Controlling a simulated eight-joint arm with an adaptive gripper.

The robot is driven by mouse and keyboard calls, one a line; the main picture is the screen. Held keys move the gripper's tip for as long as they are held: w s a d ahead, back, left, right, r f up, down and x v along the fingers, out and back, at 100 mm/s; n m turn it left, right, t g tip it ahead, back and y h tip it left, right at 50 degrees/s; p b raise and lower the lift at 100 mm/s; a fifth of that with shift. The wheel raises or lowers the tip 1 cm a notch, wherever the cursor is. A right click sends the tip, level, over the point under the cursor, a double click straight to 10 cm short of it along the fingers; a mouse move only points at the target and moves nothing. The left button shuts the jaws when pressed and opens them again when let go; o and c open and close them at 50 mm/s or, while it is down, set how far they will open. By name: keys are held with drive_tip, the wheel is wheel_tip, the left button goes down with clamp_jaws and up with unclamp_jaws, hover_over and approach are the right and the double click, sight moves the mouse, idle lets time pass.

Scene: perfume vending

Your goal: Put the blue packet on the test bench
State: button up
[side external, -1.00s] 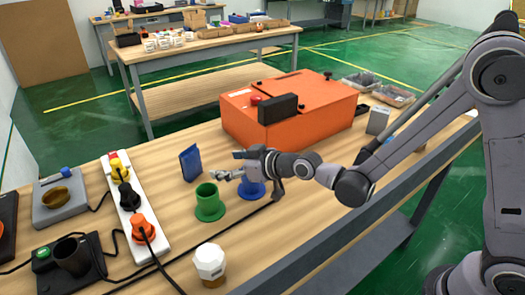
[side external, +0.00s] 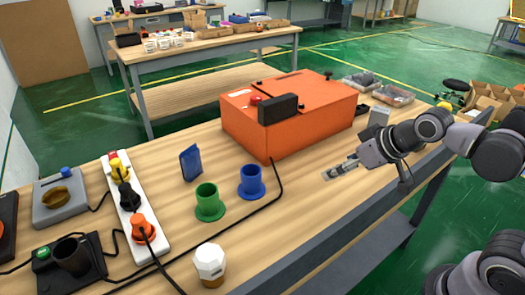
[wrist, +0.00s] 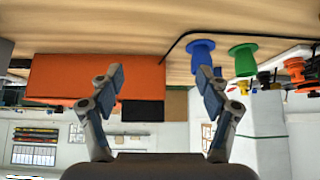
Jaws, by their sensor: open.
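The blue packet (side external: 190,163) stands upright on the wooden test bench (side external: 300,222), left of the orange box and behind the green cup. My gripper (side external: 341,172) is above the bench to the right of the orange box's front corner, well apart from the packet. In the wrist view my gripper (wrist: 160,78) has its two fingers spread, with nothing between them. That view appears upside down, and I cannot clearly make out the packet in it.
The orange box (side external: 290,115) fills the middle back. A green cup (side external: 208,202) and blue cup (side external: 251,182) stand in front of it, beside a black cable. A power strip (side external: 136,227) and a white-topped jar (side external: 210,262) are nearer. Bare wood lies front right.

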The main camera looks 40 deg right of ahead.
drive_tip(key=shift+m+g+h, duration=0.3)
drive_tip(key=shift+g, duration=0.1)
drive_tip(key=s, duration=0.1)
drive_tip(key=s+d, duration=0.1)
drive_tip(key=s+f, duration=0.1)
drive_tip(key=shift+s+d, duration=0.35)
